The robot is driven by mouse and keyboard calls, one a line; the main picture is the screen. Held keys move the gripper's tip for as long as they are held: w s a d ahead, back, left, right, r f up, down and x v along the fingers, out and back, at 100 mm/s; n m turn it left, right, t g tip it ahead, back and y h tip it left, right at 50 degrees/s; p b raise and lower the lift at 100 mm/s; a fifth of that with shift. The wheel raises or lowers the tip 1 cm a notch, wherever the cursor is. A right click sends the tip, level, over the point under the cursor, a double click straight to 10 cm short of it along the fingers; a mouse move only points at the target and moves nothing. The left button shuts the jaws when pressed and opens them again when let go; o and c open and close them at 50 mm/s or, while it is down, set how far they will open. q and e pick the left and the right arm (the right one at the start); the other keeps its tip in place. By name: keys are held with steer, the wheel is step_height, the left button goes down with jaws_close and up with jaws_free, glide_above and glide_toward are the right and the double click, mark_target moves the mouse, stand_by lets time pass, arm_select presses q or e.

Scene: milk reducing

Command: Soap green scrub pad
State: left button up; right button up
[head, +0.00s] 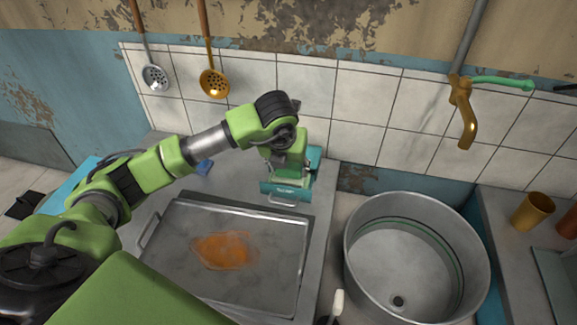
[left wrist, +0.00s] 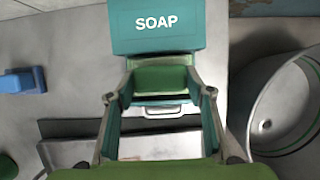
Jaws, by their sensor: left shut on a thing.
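My left gripper (head: 287,178) reaches down over the counter behind the metal tray. In the left wrist view its two fingers (left wrist: 163,92) are shut on the green scrub pad (left wrist: 163,78). In the head view I cannot tell the pad apart from the green gripper. The teal soap container (head: 310,163) stands at the gripper, and its panel marked SOAP shows in the left wrist view (left wrist: 157,42). The pad appears right against or inside the container; I cannot tell which. My right gripper is not in view.
A metal tray (head: 178,255) with an orange stain (head: 224,250) lies in front of the gripper. A round metal basin (head: 418,208) is at right, below a brass tap (head: 466,122). A small blue object (head: 204,167) lies left of the gripper.

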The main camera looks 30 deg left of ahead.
mark_target(289, 167)
arm_select(q)
steer(key=shift+s+f, duration=0.1)
steer(key=shift+r+p, duration=0.5)
steer(key=shift+r, duration=0.3)
steer(key=shift+r+p, duration=1.4)
steer(key=shift+r, duration=1.4)
steer(key=shift+f, duration=0.1)
